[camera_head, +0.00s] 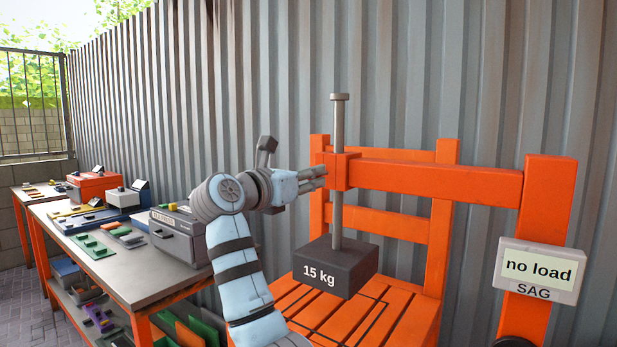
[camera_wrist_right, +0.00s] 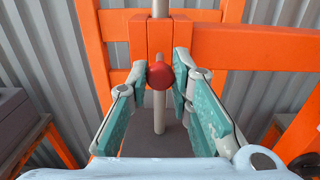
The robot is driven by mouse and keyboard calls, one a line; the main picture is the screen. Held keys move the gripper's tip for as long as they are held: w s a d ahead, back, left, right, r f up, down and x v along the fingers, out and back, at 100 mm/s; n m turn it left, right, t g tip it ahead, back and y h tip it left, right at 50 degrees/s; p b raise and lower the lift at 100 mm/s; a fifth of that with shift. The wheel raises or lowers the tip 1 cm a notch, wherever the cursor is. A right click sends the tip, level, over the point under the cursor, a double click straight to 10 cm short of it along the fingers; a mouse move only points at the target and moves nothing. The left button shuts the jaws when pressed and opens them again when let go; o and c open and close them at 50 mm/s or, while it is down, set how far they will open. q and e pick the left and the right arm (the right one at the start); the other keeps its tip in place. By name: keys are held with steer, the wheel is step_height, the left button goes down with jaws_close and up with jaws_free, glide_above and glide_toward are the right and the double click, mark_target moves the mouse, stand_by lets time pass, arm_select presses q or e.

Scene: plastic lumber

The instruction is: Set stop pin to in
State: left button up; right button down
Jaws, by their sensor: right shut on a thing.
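The stop pin shows as a red round knob (camera_wrist_right: 160,76) in the right wrist view, on the front of the orange sleeve block (camera_head: 342,171). In the head view my fingers hide it. My right gripper (camera_head: 322,177) reaches the block from the left. In the right wrist view its two fingers (camera_wrist_right: 161,70) stand on either side of the red knob, shut on it. A grey rod (camera_head: 338,125) passes upright through the block, with a dark 15 kg weight (camera_head: 335,268) at its lower part. How deep the pin sits cannot be told. My left gripper is not in view.
The orange frame has a crossbeam (camera_head: 430,182) running right to a post. A sign there (camera_head: 540,268) reads "no load" and "SAG". Orange slats (camera_head: 360,319) lie below the weight. A workbench (camera_head: 125,262) with several tools and boxes stands at left. A corrugated wall is behind.

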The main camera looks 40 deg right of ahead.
steer(key=x, duration=0.1)
steer(key=p+x, duration=0.2)
steer(key=shift+r, duration=0.25)
steer(key=shift+d+f, duration=0.1)
steer(key=shift+d, duration=0.05)
steer(key=c, duration=1.4)
jaws_free()
steer(key=shift+d+f, duration=0.1)
steer(key=shift+c, duration=0.2)
steer(key=v, duration=1.2)
steer(key=shift+w, duration=0.1)
